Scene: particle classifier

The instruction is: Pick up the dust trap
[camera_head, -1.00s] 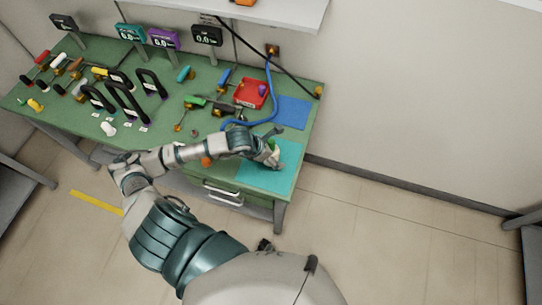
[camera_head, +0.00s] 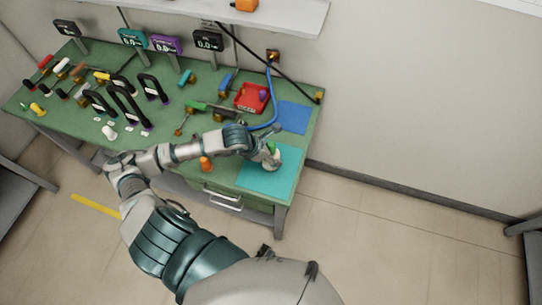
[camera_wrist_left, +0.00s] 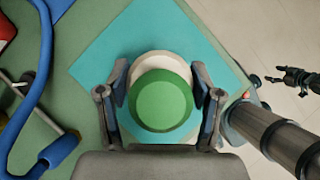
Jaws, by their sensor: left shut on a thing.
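The dust trap appears to be the small white piece with a round green top (camera_wrist_left: 160,98); in the head view it shows small and partly hidden (camera_head: 272,162) at the teal mat (camera_head: 262,182). My left gripper (camera_head: 271,157) reaches over the bench from the left. In the left wrist view its fingers (camera_wrist_left: 160,108) are on both sides of the piece, shut on it. I cannot tell whether its base touches the mat. A dark gripper (camera_wrist_left: 290,79), seemingly my right one, shows small at the right of the wrist view; its jaws are unclear.
The green bench (camera_head: 140,150) holds a red tray (camera_head: 252,97), a blue mat (camera_head: 293,117), a blue hose (camera_head: 270,85) and several black-handled parts at left. An orange piece (camera_head: 206,163) stands near the front edge.

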